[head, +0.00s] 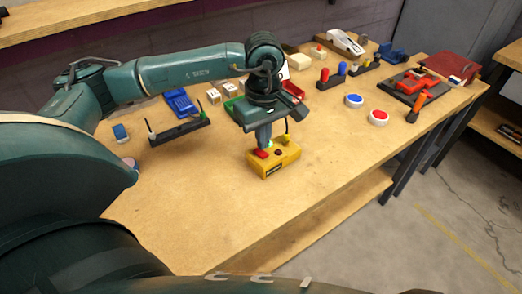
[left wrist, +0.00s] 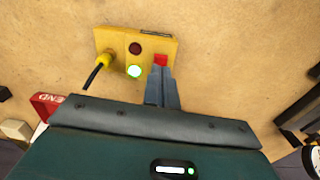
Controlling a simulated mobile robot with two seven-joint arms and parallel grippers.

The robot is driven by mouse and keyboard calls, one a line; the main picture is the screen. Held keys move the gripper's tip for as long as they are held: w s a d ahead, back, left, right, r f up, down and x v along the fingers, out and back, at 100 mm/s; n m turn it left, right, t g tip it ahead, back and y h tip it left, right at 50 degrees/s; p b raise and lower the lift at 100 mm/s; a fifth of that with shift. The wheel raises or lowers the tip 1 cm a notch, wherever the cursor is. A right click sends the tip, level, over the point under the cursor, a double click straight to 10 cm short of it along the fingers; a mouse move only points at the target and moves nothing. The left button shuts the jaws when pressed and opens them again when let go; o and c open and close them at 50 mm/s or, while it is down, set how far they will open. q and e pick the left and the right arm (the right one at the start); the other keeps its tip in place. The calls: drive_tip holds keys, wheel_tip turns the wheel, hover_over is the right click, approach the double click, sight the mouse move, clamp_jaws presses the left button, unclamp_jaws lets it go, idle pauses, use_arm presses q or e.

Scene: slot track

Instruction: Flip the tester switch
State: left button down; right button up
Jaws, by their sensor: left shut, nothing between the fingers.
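The yellow tester box (head: 273,169) sits on the wooden table under my left gripper; it also shows in the left wrist view (left wrist: 114,40). Its red switch (left wrist: 160,59) is right at the fingertips. A yellow plug (left wrist: 103,59) with a black cable is at the box's side. My left gripper (head: 264,145) is shut and empty, pointing down at the switch; it appears to touch it or nearly so. My right gripper is not in view.
The table in front of the tester is clear.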

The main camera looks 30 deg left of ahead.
sight(263, 154)
use_arm(q)
drive_tip(key=shift+f+b, duration=1)
drive_tip(key=shift+f, duration=0.15)
idle(0.4)
drive_tip(key=shift+r, duration=0.15)
drive_tip(key=shift+r+p, duration=2.05)
drive_tip(key=shift+r, duration=1.35)
